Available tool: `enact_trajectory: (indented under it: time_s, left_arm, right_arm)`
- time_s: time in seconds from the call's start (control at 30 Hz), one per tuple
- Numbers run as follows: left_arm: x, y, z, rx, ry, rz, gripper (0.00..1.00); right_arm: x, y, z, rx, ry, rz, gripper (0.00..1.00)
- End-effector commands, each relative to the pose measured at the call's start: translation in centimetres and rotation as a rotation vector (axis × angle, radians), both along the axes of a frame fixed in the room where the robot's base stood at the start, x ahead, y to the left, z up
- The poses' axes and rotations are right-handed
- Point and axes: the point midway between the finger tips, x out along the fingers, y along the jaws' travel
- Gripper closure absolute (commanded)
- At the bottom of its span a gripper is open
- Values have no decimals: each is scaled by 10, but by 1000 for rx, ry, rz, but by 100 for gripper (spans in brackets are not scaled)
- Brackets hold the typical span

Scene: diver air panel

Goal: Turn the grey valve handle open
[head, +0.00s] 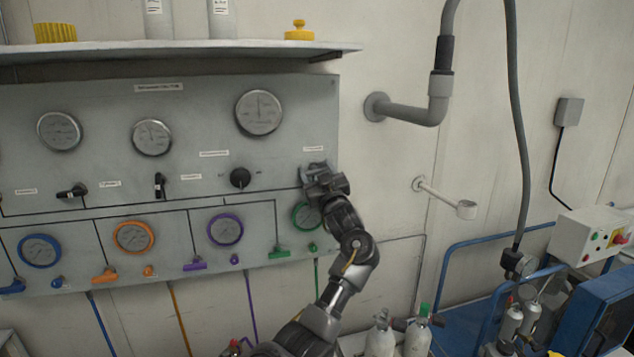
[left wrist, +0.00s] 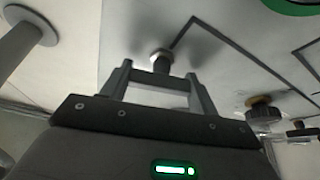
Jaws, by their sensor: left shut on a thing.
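The grey valve handle is at the right end of the grey panel, beneath a small label. In the head view my left gripper (head: 315,172) covers it, so its angle cannot be told there. In the left wrist view the handle's round metal mount (left wrist: 160,57) shows on the panel, just beyond the fingertips. My left gripper (left wrist: 160,80) is shut on the handle, with one finger on each side of it. My right gripper is not in view.
The panel (head: 205,100) carries several gauges, a black knob (head: 240,178) to the left of my gripper, and coloured handles below. A shelf (head: 170,49) juts out above.

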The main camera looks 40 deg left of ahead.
Motion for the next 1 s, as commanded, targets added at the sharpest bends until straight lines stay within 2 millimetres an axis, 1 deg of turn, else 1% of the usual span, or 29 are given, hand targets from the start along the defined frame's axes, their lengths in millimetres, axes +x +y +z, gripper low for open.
enact_trajectory:
  time_s: [0.03, 0.2, 0.4, 0.7, 1.0]
  left_arm:
    - [0, -1, -7, -29, -41, -2, 63]
    - [0, -1, -6, -121, -174, -1, 63]
    - [0, -1, -5, -229, -330, -2, 63]
    - [0, -1, -3, -392, -562, -1, 63]
    - [0, -1, -1, -535, -769, -1, 63]
  right_arm:
    - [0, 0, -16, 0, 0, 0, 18]
    - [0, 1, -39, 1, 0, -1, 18]
    - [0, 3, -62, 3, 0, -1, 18]
    - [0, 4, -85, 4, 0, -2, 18]
    - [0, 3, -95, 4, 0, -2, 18]
